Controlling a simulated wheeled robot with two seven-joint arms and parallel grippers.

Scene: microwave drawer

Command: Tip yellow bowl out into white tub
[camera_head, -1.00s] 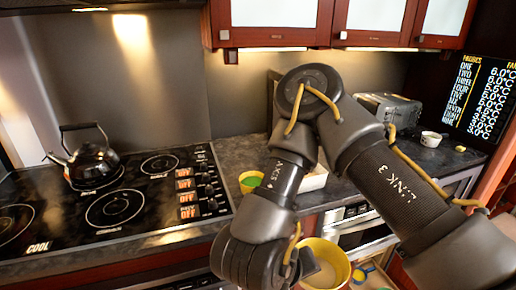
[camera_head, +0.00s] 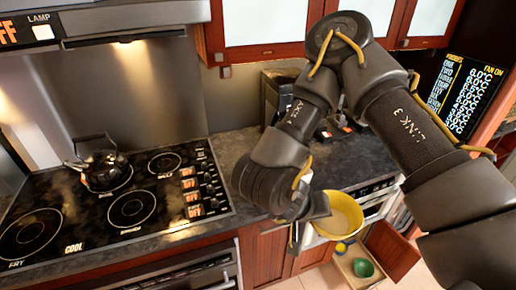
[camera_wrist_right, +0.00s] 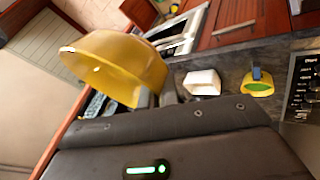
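My right gripper (camera_head: 318,208) is shut on the rim of the yellow bowl (camera_head: 345,222) and holds it in the air, just in front of the counter edge. The bowl fills the upper left of the right wrist view (camera_wrist_right: 120,62). A small white tub (camera_wrist_right: 202,82) stands on the counter in the right wrist view, apart from the bowl. My right arm hides the tub in the head view. My left gripper is in neither view.
A yellow-green cup (camera_wrist_right: 257,86) stands beside the tub. The stove (camera_head: 120,205) with a black kettle (camera_head: 100,167) is at left. Below the bowl, an open drawer (camera_head: 352,280) holds a green bowl (camera_head: 363,267), near an open cabinet door (camera_head: 392,250).

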